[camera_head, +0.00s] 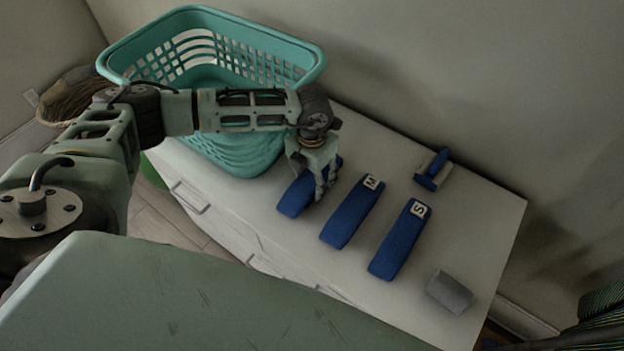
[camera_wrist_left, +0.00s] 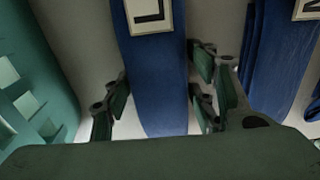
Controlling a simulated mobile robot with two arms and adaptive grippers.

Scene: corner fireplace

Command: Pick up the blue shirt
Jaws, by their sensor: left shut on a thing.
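Three folded blue shirts lie side by side on the white cabinet top. The left shirt (camera_head: 296,196) has a label partly visible in the left wrist view (camera_wrist_left: 158,85), where it looks like an L. The middle shirt (camera_head: 352,214) is marked M and the right shirt (camera_head: 399,240) is marked S. My left gripper (camera_head: 320,188) is shut on the left shirt from above, with fingers on both sides of it. The gripper hides part of this shirt in the head view. The shirt appears to rest on the cabinet. My right gripper is not in view.
A teal laundry basket (camera_head: 300,72) stands on the left of the white cabinet (camera_head: 478,230), behind my left arm. A blue and grey brush-like item (camera_head: 432,172) lies near the wall. A grey block (camera_head: 448,292) lies at the right front.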

